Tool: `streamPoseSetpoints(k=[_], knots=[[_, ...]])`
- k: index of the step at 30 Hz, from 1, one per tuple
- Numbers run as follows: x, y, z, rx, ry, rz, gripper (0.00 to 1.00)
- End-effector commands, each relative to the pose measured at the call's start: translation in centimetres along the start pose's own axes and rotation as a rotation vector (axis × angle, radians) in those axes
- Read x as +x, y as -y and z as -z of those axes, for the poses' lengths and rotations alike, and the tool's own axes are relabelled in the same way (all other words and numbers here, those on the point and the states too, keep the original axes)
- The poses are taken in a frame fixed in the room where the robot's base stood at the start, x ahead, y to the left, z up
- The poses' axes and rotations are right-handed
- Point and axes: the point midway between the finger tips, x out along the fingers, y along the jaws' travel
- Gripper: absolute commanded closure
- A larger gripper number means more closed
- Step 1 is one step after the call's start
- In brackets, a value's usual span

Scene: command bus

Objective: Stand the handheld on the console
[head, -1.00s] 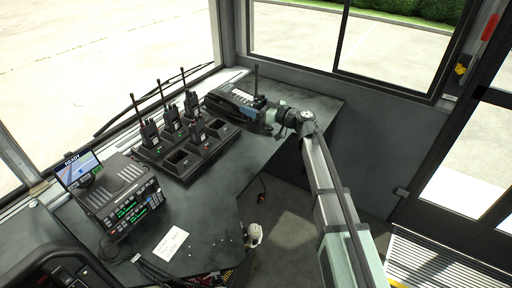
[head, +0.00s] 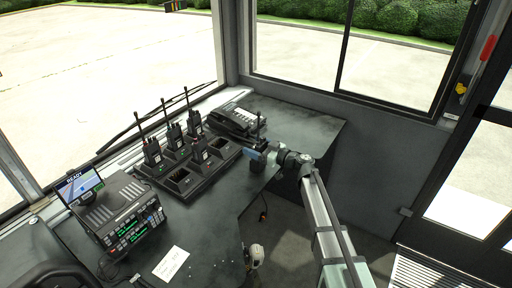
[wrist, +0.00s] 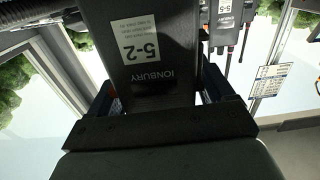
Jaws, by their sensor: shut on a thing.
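My gripper (head: 258,156) is shut on a black handheld radio (wrist: 155,60), which has a white label reading 5-2 and the name IONBURY in the wrist view. In the head view the held handheld (head: 259,140) is small and upright, antenna up, partly hidden by the gripper. It is near the right end of the charger rack, by the edge of the dark console top (head: 222,207). I cannot tell whether its base touches anything.
A charger rack (head: 190,188) holds several radios and has empty slots. A desk phone-like unit (head: 232,118) stands behind it. A radio set with a screen (head: 130,212) is at left, with a white card (head: 171,263) near the front. The console's back right corner (head: 310,125) is clear.

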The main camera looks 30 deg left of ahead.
Motion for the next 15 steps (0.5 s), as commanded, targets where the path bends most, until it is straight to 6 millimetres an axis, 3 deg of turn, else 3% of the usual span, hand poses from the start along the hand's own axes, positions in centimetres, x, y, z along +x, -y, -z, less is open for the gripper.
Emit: streamPoseSetpoints(k=[6,7,12,15], knots=[[0.00,0.01,0.07,0.000,-0.001,0.000,0.66],[0.00,0.01,-0.01,0.000,0.000,0.000,0.18],[0.00,0.01,0.00,0.000,0.000,0.000,0.01],[0.00,0.00,0.01,0.000,0.000,0.000,0.00]])
